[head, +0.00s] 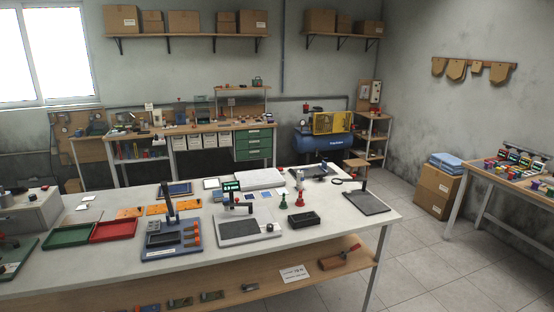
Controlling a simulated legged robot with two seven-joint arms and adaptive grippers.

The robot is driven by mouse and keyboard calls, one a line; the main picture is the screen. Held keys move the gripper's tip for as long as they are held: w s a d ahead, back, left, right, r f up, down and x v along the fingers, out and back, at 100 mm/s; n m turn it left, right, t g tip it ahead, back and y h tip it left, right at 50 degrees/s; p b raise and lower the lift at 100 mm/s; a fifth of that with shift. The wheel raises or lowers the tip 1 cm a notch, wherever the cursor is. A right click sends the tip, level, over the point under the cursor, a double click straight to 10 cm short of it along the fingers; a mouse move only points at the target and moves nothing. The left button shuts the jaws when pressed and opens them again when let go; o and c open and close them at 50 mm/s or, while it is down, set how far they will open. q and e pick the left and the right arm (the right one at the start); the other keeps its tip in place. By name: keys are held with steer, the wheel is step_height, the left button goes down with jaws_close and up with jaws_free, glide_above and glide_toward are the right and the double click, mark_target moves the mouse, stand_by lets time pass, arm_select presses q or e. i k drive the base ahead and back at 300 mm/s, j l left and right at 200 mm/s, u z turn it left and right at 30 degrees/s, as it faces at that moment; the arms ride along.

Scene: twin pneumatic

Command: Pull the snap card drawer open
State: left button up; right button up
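A green drawer unit (254,145) with several stacked drawers sits under the right end of the back workbench. Its drawers look shut, and its labels are too small to read. I cannot tell whether one of these is the snap card drawer. Several white bins (195,142) sit to its left under the same bench. Neither of my grippers is in the head view.
A long white table (340,226) with trays, tools and small devices stands between me and the back bench. A blue compressor (322,141) stands right of the green drawers. Tiled floor (440,262) is clear at right.

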mark_target(262, 142)
steer(key=i+l+z, duration=0.55)
steer(key=i+z, duration=0.35)
steer(key=i, duration=0.15)
steer(key=i+z, duration=0.45)
steer(key=i, duration=0.15)
steer(key=i+j+z, duration=0.3)
steer(key=i+z, duration=0.15)
steer(key=i+l, duration=0.1)
steer(key=i, duration=0.5)
steer(key=i+l, duration=0.15)
steer(key=i, duration=0.45)
steer(key=i+l, duration=0.1)
steer(key=i, duration=0.5)
steer(key=i+j+u, duration=0.3)
steer(key=i+u, duration=0.2)
steer(key=i+j+u, duration=0.1)
steer(key=i+u, duration=0.4)
steer(key=i+l+u, duration=0.1)
steer(key=i+u, duration=0.4)
steer(key=i+l+u, duration=0.5)
steer(key=i, duration=0.15)
steer(key=j, duration=0.1)
